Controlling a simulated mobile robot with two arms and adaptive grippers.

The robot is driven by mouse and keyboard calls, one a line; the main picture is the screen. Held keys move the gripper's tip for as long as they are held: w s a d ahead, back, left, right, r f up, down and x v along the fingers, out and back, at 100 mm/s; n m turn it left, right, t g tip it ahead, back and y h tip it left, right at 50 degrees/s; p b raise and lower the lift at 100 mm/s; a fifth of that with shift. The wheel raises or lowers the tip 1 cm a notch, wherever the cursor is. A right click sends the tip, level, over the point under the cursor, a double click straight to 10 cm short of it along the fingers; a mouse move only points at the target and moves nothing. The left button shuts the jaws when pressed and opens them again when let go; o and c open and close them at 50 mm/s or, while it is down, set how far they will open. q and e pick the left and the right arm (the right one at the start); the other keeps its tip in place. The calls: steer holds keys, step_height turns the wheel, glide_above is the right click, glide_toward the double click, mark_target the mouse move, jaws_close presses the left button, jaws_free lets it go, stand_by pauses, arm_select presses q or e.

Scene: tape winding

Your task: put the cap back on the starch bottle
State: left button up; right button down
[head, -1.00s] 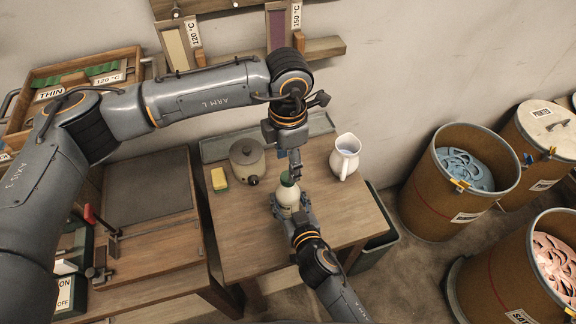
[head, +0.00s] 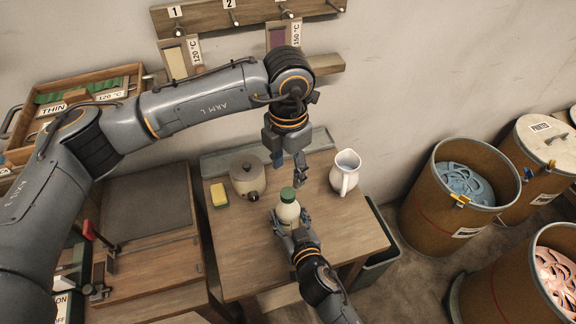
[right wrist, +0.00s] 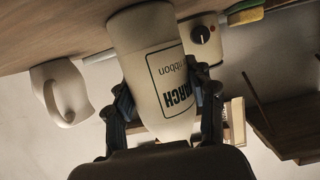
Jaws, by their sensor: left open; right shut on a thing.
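The white starch bottle (head: 289,213) stands upright on the small wooden table, and its printed label shows in the right wrist view (right wrist: 158,60). The green cap (head: 287,194) sits on top of the bottle; I cannot tell whether it is tight. My right gripper (head: 291,222) is shut around the bottle's body, with a finger on each side in the right wrist view (right wrist: 163,92). My left gripper (head: 288,170) is open and empty just above the cap, its fingers apart and clear of it.
A grey pot with a knob (head: 247,175) and a yellow sponge (head: 219,195) are left of the bottle. A white jug (head: 345,172) stands to the right. Bins with coloured ribbon (head: 440,225) stand farther right. The table's front left is clear.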

mark_target(288, 193)
arm_select(q)
steer(key=shift+f, duration=3.95)
arm_select(e)
steer(key=shift+f, duration=0.1)
arm_select(q)
jaws_close()
steer(key=shift+o, duration=0.7)
jaws_free()
step_height(288, 193, up, 12)
